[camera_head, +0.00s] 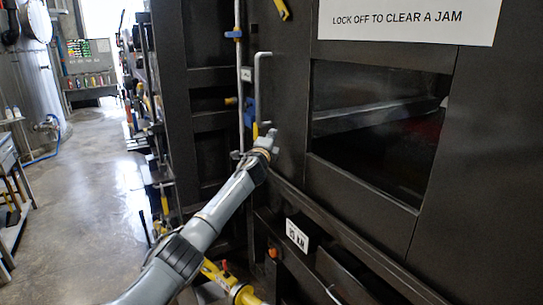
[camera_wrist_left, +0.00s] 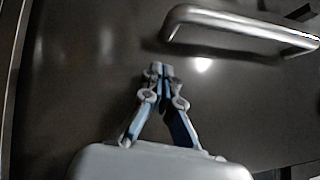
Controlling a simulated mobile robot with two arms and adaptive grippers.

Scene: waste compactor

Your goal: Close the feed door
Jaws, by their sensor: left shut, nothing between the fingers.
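The feed door looks to be the large dark panel (camera_head: 285,105) with a grey bar handle (camera_head: 258,90) near its left side. I cannot tell how far it stands from its frame. My left gripper (camera_head: 271,136) is shut and empty, just below and right of the handle in the head view. In the left wrist view, the fingertips (camera_wrist_left: 160,70) point at the dark surface (camera_wrist_left: 90,70), and the handle (camera_wrist_left: 240,28) lies beyond them to the upper right, apart from them. Whether the tips touch the panel is unclear. My right gripper is not in view.
A dark window (camera_head: 375,130) lies right of the handle under a white sign (camera_head: 410,18). A dark ribbed structure (camera_head: 190,100) stands left of the panel. A ledge (camera_head: 345,235) runs below the window. Open floor (camera_head: 95,190) lies to the left.

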